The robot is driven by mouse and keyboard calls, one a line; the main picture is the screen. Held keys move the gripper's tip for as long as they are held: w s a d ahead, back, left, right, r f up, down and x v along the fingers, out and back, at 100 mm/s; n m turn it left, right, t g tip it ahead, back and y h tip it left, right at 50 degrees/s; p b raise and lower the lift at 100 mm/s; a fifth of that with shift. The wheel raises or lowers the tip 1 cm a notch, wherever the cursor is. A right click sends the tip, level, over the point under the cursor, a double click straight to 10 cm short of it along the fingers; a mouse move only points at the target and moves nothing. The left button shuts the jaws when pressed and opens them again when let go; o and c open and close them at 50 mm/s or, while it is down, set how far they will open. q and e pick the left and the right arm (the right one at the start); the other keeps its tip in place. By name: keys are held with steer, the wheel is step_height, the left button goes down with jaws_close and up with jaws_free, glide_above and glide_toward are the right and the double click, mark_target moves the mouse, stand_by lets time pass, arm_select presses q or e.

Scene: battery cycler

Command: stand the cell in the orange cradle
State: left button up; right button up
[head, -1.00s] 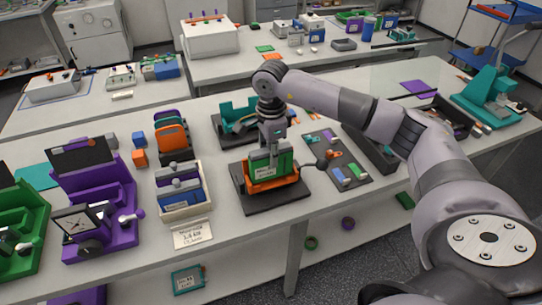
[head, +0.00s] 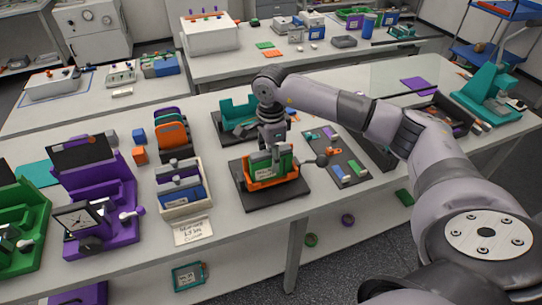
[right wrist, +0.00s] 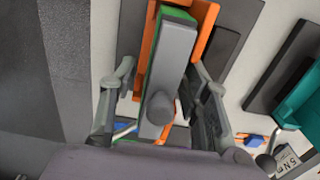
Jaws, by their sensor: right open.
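The green cell (head: 287,163), with a grey top bar and knob, stands upright in the orange cradle (head: 268,183), with its lower part hidden by the cradle's front. The cradle sits on a dark base plate (head: 285,196). My right gripper (head: 272,157) is open, pointing down over the cell. In the right wrist view the cell's grey top (right wrist: 175,60) and round knob lie between the two spread fingers of the gripper (right wrist: 163,88). Orange cradle walls (right wrist: 205,35) show on both sides of the cell. My left gripper is not in view.
A teal cradle (head: 232,112) is behind. A dark tray (head: 345,157) with several small parts lies to the right. A purple device (head: 118,195) stands further left.

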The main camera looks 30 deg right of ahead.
steer(key=shift+r, duration=0.1)
step_height(320, 180, up, 11)
steer(key=b, duration=0.3)
steer(key=shift+r, duration=0.55)
